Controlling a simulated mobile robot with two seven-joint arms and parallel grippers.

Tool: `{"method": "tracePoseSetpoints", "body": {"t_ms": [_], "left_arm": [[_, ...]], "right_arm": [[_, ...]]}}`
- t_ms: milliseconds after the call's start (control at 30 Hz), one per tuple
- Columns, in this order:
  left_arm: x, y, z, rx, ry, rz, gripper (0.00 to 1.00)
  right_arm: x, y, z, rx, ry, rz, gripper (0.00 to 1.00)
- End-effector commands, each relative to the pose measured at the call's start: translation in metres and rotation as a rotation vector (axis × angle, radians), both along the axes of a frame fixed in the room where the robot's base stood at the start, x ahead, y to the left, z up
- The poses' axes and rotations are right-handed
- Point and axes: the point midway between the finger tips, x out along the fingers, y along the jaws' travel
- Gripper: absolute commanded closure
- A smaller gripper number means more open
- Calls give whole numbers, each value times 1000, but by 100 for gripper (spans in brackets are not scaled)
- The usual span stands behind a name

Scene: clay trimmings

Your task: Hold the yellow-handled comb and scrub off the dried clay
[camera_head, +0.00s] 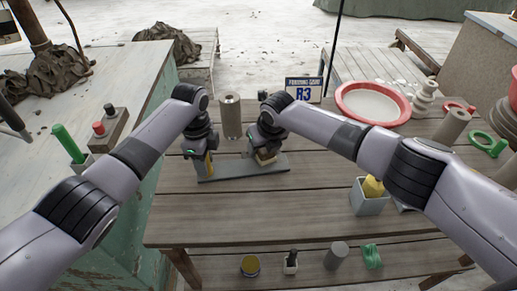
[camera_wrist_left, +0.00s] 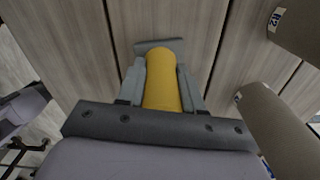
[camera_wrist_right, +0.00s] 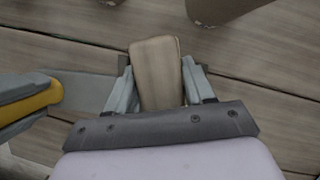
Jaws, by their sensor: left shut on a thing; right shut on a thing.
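The comb's yellow handle (camera_head: 209,165) stands between the fingers of my left gripper (camera_head: 199,160); it also shows in the left wrist view (camera_wrist_left: 162,82). My left gripper is shut on it. A flat grey piece (camera_head: 240,168) runs right from the handle, low over the table; the right wrist view shows it beside the yellow handle too (camera_wrist_right: 88,93). My right gripper (camera_head: 265,153) is shut on a tan block (camera_wrist_right: 156,72), at the right part of the grey piece. Whether the block touches it is unclear. I cannot make out teeth or dried clay.
A tan cylinder (camera_head: 231,116) stands just behind the grippers. A sign reading R3 (camera_head: 304,90) and a red-rimmed basin (camera_head: 372,103) are farther back. A light box (camera_head: 370,199) with a yellow thing stands front right. The table's front left is clear.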

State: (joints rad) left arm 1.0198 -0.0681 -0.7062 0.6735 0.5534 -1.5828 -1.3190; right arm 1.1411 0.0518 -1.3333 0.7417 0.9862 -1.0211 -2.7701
Motion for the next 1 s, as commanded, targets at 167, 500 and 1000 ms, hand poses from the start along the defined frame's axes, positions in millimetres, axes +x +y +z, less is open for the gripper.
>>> {"method": "tracePoseSetpoints", "body": {"t_ms": [167,500,1000], "left_arm": [[0,0,0,-1,-1,1,100],[1,0,0,-1,-2,1,100],[1,0,1,-1,-2,1,100]], "right_arm": [[-8,-12,-3,-5,6,1,76],[-40,-14,-3,-5,6,0,76],[-18,-32,-2,-6,5,-5,76]]}}
